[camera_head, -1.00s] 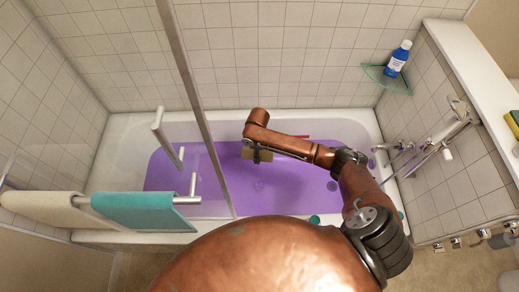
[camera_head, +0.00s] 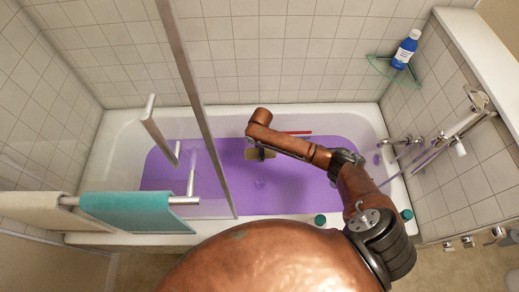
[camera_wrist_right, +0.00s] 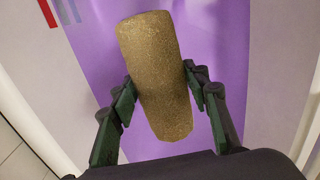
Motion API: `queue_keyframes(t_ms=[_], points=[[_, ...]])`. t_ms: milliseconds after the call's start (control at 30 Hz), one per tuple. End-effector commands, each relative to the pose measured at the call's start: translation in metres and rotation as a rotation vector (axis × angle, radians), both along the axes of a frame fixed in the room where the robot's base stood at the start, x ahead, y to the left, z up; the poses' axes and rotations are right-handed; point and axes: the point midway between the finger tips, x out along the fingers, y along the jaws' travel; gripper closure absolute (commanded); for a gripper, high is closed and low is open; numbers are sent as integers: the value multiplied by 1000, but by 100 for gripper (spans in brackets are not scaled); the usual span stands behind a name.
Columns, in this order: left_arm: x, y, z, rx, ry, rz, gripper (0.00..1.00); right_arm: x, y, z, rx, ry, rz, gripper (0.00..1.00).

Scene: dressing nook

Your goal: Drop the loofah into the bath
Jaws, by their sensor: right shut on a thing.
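The loofah (camera_wrist_right: 155,75) is a brown, rough-textured cylinder between the two fingers of my right gripper (camera_wrist_right: 160,103) in the right wrist view. The fingers press on its sides near its lower half. In the head view a small tan part of the loofah (camera_head: 255,154) shows below the end of my right arm, over the bath. My arm hides most of the gripper there. The bath (camera_head: 365,125) is white and holds purple water (camera_head: 300,195), which also fills much of the right wrist view behind the loofah. My left gripper is not in view.
A glass screen with a metal post (camera_head: 195,90) stands across the bath's left part. Teal (camera_head: 135,210) and beige (camera_head: 35,208) towels hang at the front left. A blue bottle (camera_head: 405,50) stands on a corner shelf. Taps (camera_head: 402,142) are at the right end.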

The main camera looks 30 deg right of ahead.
Motion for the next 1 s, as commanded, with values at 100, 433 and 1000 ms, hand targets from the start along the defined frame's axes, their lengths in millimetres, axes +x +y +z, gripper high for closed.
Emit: queue_keyframes(t_ms=[100, 433, 1000], points=[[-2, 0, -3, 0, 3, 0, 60, 1, 0, -3, 0, -1, -1, 74], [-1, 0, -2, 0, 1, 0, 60, 1, 0, -1, 0, -2, -1, 48], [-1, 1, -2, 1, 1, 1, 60, 1, 0, 10, 2, -4, 0, 37]])
